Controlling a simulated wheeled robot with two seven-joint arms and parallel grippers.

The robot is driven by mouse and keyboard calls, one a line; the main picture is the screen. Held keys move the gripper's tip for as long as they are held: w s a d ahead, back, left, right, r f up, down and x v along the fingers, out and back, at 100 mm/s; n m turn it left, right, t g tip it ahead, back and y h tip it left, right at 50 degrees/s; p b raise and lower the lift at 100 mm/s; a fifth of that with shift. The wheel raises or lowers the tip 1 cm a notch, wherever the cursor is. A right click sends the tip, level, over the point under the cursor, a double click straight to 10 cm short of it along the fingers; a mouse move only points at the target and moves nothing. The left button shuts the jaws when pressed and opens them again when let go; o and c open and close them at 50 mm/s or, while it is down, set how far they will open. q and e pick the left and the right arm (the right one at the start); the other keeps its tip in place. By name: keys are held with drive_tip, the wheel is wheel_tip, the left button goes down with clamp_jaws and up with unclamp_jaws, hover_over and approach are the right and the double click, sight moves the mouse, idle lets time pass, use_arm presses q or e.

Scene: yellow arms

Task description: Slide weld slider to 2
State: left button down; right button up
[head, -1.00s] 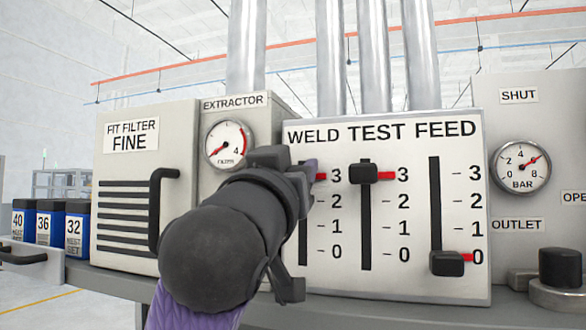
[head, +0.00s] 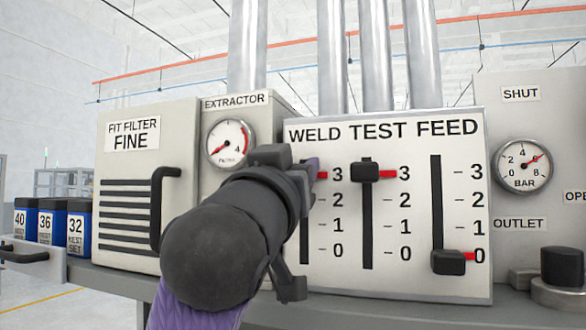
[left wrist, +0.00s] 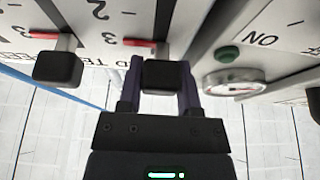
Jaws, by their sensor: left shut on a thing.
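The weld slider is the leftmost of three on the WELD TEST FEED panel (head: 383,270). Its red pointer (head: 321,175) shows beside the 3. Its black knob (left wrist: 165,74) shows in the left wrist view between my fingers; in the head view my gripper hides it. My left gripper (head: 306,172) is shut on this knob, one purple finger on each side, also in the left wrist view (left wrist: 161,80). The test slider knob (head: 364,171) stands at 3 and the feed slider knob (head: 447,262) at 0. My right gripper is not in view.
Left of the panel are the extractor gauge (head: 230,144) and the fit filter box with its black handle (head: 158,205). A bar gauge (head: 522,166) and a black knob (head: 562,266) are at the right. The test knob is close to my gripper's right.

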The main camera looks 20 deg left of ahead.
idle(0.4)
use_arm(q)
wheel_tip(320, 180, down, 3)
drive_tip(key=b, duration=0.2)
drive_tip(key=shift+b, duration=0.4)
drive_tip(key=c, duration=0.6)
unclamp_jaws()
drive_tip(key=shift+o, duration=0.2)
drive_tip(key=b+v, duration=0.5)
drive_tip(key=v, duration=0.5)
